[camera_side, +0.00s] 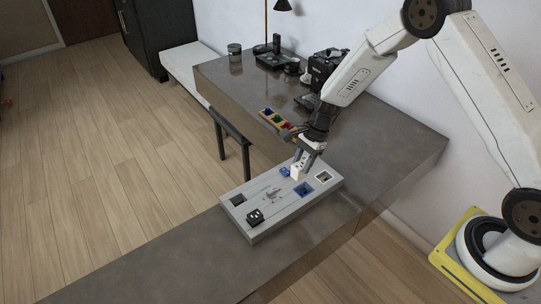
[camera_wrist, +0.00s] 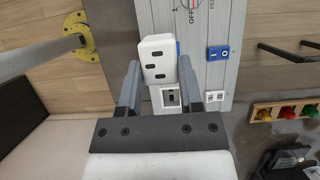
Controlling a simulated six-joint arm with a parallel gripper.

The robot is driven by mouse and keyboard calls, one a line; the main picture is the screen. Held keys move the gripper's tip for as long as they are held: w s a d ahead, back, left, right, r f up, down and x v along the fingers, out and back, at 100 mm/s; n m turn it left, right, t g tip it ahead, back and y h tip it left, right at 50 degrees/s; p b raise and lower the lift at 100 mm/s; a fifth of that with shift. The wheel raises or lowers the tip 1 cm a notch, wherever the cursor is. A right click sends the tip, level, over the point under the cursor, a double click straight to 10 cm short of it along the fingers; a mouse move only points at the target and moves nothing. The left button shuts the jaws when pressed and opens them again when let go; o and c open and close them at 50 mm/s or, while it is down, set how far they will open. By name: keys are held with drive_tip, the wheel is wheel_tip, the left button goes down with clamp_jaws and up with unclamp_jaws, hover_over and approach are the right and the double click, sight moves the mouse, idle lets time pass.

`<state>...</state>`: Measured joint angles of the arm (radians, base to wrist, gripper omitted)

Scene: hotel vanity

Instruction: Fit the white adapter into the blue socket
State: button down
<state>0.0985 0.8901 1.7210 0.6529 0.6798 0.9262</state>
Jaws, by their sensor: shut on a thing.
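The white adapter (camera_side: 297,171) is held between the fingers of my gripper (camera_side: 302,157), over the grey panel (camera_side: 270,222). In the wrist view the adapter (camera_wrist: 158,60) shows a white face with several dark slots, slightly tilted, between the two fingers of my gripper (camera_wrist: 158,76). The blue socket (camera_side: 303,189) is a blue-framed square on the panel, below and just right of the adapter in the side view. The adapter is apart from it. In the wrist view only a blue sliver shows behind the adapter. The gap to the panel is hard to judge.
A white-framed socket (camera_side: 323,177) and a blue rocker switch (camera_side: 285,171) are close by on the panel. A black block (camera_side: 255,217) and another socket (camera_side: 238,200) are at its left. A wooden strip with coloured knobs (camera_side: 276,119) lies behind. The countertop in front is clear.

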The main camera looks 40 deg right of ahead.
drive_tip(key=d, duration=0.3)
drive_tip(key=shift+w+d+f, duration=0.2)
drive_tip(key=shift+f, duration=0.05)
drive_tip(key=shift+f, duration=0.3)
drive_tip(key=shift+f, duration=4.8)
drive_tip(key=shift+c, duration=0.9)
unclamp_jaws()
